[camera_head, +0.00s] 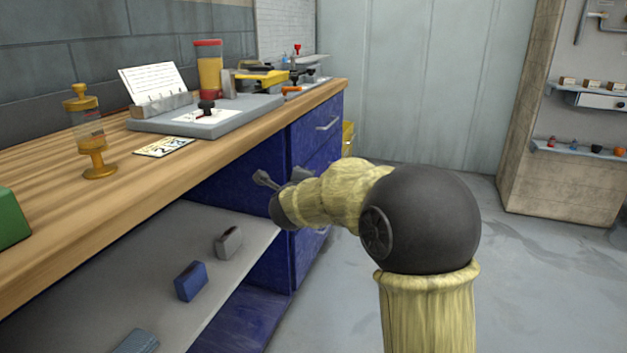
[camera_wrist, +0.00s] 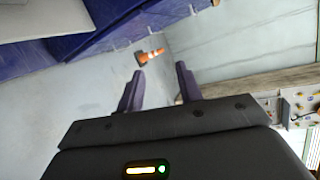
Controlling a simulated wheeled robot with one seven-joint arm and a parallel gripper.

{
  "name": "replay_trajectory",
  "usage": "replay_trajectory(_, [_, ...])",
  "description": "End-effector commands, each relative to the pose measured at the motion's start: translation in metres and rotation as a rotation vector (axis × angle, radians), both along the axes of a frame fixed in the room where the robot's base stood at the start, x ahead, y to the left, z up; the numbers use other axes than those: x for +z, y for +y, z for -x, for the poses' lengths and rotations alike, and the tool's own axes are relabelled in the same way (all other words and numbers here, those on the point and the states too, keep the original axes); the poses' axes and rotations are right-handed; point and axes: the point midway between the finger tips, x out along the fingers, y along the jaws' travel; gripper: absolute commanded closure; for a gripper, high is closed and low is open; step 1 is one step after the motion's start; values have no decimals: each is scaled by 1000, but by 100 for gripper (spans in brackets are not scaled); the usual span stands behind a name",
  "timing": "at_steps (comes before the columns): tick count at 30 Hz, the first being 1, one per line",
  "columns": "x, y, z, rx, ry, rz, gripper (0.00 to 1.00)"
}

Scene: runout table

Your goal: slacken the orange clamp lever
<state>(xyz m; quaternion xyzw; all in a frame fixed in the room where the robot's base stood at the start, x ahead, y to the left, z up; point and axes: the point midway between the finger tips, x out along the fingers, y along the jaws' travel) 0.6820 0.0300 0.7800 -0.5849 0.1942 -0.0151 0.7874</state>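At the far end of the wooden workbench, a cluster of fixtures holds a small orange part (camera_head: 292,89), low beside a grey plate; it may be the orange clamp lever, but it is too small to be sure. Its set angle cannot be told. My gripper (camera_head: 264,180) is in front of the blue cabinet, below the bench top and well apart from the fixtures. In the wrist view my gripper (camera_wrist: 160,82) has its two fingers apart with nothing between them. The orange part is not visible in the wrist view.
The bench top (camera_head: 50,215) carries a yellow pump-like device (camera_head: 91,135), a grey board (camera_head: 215,122) and a red-and-yellow container (camera_head: 208,70). The lower shelf (camera_head: 120,270) holds several small blocks. A traffic cone (camera_wrist: 150,56) stands on the floor. Floor at right is clear.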

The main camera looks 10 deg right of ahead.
Motion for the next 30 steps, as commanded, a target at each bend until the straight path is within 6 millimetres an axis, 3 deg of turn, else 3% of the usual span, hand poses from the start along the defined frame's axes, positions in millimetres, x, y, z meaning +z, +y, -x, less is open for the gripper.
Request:
replay_trajectory(2, [3, 9, 24, 180, 112, 204, 64])
replay_trajectory(5, [-15, 17, 62, 422, 268, 460, 64])
replay_trajectory(8, [-37, 18, 113, 673, 432, 696, 64])
replay_trajectory(15, [-84, -10, 266, 1301, 799, 1114, 64])
replay_trajectory(18, [-93, -23, 311, 1484, 886, 1191, 64])
replay_trajectory(22, [-99, -30, 335, 1587, 929, 1228, 64])
replay_trajectory(30, [-100, -30, 335, 1589, 930, 1230, 64])
